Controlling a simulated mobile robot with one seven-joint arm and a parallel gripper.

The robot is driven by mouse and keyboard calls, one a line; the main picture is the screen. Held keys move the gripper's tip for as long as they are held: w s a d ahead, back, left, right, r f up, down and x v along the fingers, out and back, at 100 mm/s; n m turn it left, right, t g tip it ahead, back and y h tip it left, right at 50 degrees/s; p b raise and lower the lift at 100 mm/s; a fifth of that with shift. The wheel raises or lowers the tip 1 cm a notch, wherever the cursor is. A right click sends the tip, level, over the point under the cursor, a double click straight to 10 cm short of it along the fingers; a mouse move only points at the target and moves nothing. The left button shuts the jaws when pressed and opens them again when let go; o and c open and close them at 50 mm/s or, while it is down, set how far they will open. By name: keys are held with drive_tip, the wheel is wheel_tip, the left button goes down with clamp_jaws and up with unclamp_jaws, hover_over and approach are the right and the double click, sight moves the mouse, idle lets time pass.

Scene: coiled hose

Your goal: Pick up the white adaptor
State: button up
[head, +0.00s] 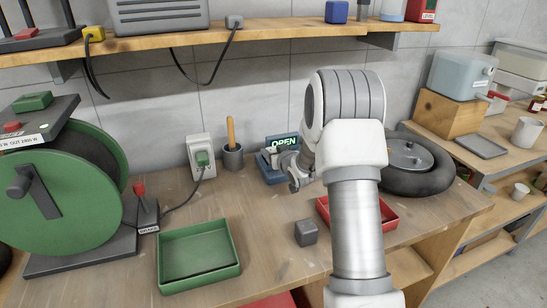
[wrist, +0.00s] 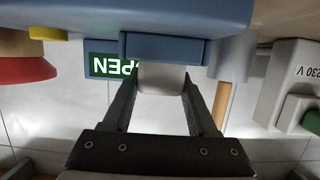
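A white block that looks like the adaptor (wrist: 160,80) shows in the wrist view, against the blue jaw of a vise-like holder (wrist: 165,48). My gripper (wrist: 160,85) has its two fingers apart, one on each side of the white block. I cannot tell whether they touch it. In the head view my gripper (head: 288,165) is at the blue holder (head: 268,174) at the back of the bench, below the green OPEN sign (head: 281,141). The adaptor is mostly hidden or too small to make out there.
A cup with a wooden handle (head: 232,158) and a wall socket with a green plug (head: 202,157) stand left of the holder. A green tray (head: 198,284), grey cube (head: 306,233), red tray (head: 387,219) and black tyre (head: 425,182) lie around. A green hose reel (head: 65,205) fills the left.

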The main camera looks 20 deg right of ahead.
clamp_jaws()
drive_tip(key=shift+r, duration=0.15)
